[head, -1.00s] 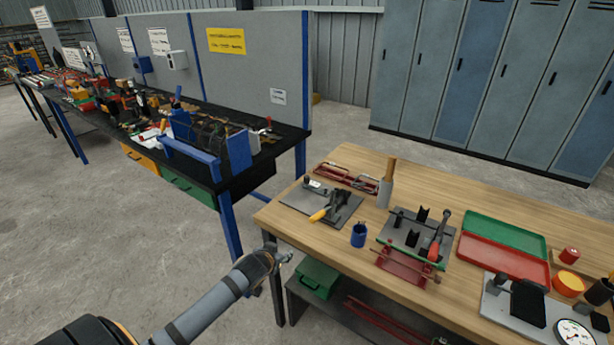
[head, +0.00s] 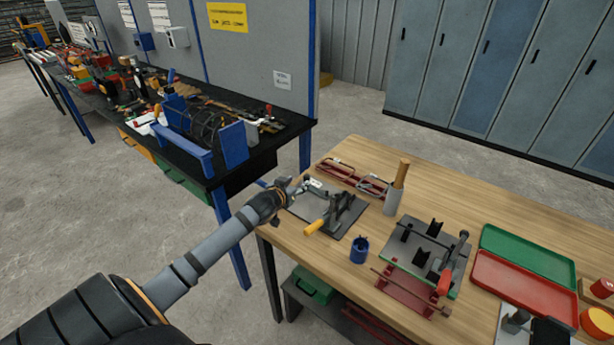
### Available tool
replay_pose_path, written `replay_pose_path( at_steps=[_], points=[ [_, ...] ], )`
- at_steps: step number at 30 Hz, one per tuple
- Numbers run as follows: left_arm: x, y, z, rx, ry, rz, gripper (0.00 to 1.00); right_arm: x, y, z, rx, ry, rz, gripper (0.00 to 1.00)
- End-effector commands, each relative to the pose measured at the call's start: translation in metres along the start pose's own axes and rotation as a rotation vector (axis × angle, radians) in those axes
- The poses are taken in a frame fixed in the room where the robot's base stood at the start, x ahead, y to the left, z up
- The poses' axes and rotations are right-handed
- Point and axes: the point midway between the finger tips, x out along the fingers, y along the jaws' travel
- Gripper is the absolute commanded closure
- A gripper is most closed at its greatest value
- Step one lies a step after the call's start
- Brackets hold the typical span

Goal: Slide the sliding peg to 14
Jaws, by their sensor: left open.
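My left gripper (head: 298,187) comes in from the left, open and empty, at the left corner of a dark grey plate (head: 345,226) on the wooden table. The plate carries a dark lever mechanism (head: 343,206) with a yellow handle (head: 316,227). A small pale part (head: 314,184) shows at the plate's far left, close beside my fingertips; I cannot tell whether they touch. The sliding peg and any number 14 are too small to make out. My right gripper is not in view.
Red-framed tools (head: 352,177) lie behind the plate. A grey holder (head: 393,202) with a wooden handle and a blue cup (head: 359,250) stand right of it. Farther right are another fixture plate (head: 410,240), a green tray (head: 530,253) and a red tray (head: 520,290). A black workbench (head: 275,133) stands behind left.

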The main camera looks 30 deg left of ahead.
Motion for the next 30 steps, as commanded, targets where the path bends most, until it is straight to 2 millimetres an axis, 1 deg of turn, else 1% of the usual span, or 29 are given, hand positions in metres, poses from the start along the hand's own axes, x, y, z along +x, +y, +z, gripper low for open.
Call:
replay_pose_path(
  at_steps=[1,2,5,8,9,12,16,23,24,25,30],
  points=[
    [0.011,0.002,0.000,-0.010,0.001,0.002,0.54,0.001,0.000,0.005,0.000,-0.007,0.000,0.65],
    [0.018,0.001,-0.001,-0.009,0.001,0.000,0.54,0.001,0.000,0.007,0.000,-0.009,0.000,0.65],
    [0.040,0.002,-0.001,-0.009,0.000,0.001,0.54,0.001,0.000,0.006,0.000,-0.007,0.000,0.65],
    [0.059,0.002,-0.001,-0.006,0.000,0.001,0.54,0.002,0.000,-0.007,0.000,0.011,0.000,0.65],
    [0.066,0.002,0.000,-0.005,-0.001,0.001,0.54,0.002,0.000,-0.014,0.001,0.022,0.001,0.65],
    [0.077,0.001,0.000,-0.003,-0.001,0.001,0.54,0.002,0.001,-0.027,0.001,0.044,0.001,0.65],
    [0.085,0.002,0.000,-0.001,0.000,0.002,0.54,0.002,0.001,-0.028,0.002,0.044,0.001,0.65],
    [0.086,0.001,0.001,0.000,-0.001,0.002,0.54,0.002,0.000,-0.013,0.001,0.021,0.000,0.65],
    [0.086,0.001,0.001,0.000,-0.001,0.002,0.55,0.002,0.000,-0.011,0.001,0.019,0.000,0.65],
    [0.086,0.001,0.001,0.000,-0.001,0.002,0.59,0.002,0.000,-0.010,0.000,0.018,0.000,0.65],
    [0.086,0.001,0.001,0.000,-0.001,0.001,0.82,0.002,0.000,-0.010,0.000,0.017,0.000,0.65]
  ],
)
